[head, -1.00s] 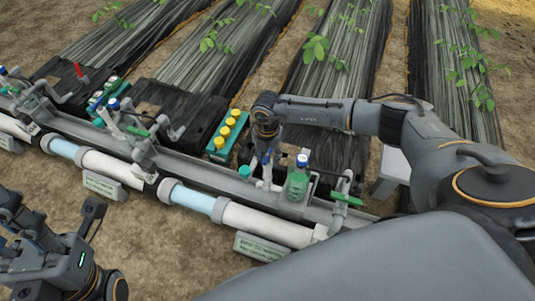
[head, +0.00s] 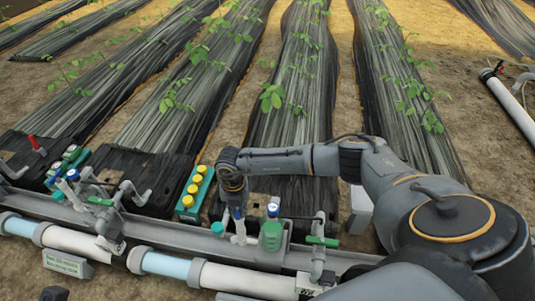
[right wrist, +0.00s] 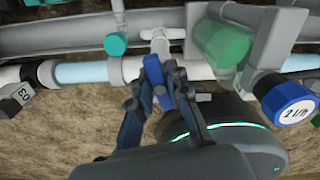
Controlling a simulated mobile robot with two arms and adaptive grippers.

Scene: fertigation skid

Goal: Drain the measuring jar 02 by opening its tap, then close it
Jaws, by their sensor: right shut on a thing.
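A translucent green jar (head: 272,236) stands on the grey rail, with a blue-topped fitting (head: 272,210) above it. Both also show in the right wrist view, the jar (right wrist: 222,48) at upper right and the blue cap (right wrist: 289,100) marked 2 l/h. I cannot read a jar number. Left of the jar is a white tap (head: 239,239) with a blue handle (right wrist: 162,97). My right gripper (right wrist: 160,82) is shut on that handle from above, and its fingers hide part of it. A dark tip of my left gripper (head: 54,293) shows at the bottom left edge.
A green-handled valve (head: 321,241) is right of the jar. White and blue pipe (head: 170,265) runs in front. Planted film-covered beds lie behind.

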